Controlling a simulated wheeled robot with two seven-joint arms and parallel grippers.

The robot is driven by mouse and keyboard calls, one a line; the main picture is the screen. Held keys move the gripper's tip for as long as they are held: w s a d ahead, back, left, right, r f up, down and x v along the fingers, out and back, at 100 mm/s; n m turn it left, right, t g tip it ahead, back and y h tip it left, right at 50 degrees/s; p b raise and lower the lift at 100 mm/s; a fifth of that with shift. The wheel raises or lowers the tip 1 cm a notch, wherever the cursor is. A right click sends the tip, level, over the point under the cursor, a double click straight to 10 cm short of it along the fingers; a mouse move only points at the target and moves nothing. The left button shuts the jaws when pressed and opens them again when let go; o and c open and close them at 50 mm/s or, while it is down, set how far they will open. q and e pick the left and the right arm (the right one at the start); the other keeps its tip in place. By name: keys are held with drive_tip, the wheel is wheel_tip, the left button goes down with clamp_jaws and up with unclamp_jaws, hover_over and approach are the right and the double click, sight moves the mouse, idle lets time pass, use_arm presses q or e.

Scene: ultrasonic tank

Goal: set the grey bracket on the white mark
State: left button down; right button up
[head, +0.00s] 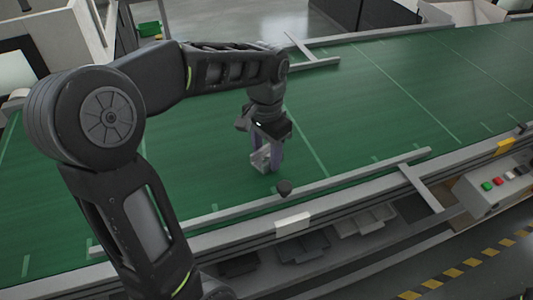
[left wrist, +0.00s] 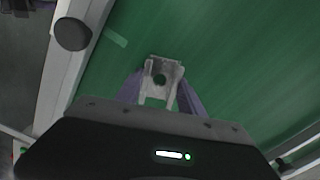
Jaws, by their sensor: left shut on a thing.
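My left gripper (head: 267,162), with purple fingers, points down over the green belt. It is shut on the grey bracket (head: 260,158), a small angled piece. In the left wrist view the bracket (left wrist: 163,71) has a round hole and sits between the two purple fingers of the gripper (left wrist: 160,90). I cannot tell whether the bracket touches the belt. A pale line (head: 307,144) crosses the belt just right of the gripper. A short pale strip (left wrist: 116,38) shows beside the bracket in the left wrist view; I cannot tell which is the white mark. My right gripper is out of view.
The green belt (head: 400,100) is wide and clear to the right. A grey side rail (head: 350,176) runs along its near edge, with a dark round knob (head: 284,188) close to the gripper. A control box (head: 495,190) with coloured buttons stands at the right.

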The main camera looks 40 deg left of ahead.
use_arm(q)
drive_tip(key=shift+f, duration=0.25)
drive_tip(key=shift+f, duration=0.2)
drive_tip(key=c, duration=0.7)
unclamp_jaws()
drive_tip(key=shift+r, duration=0.15)
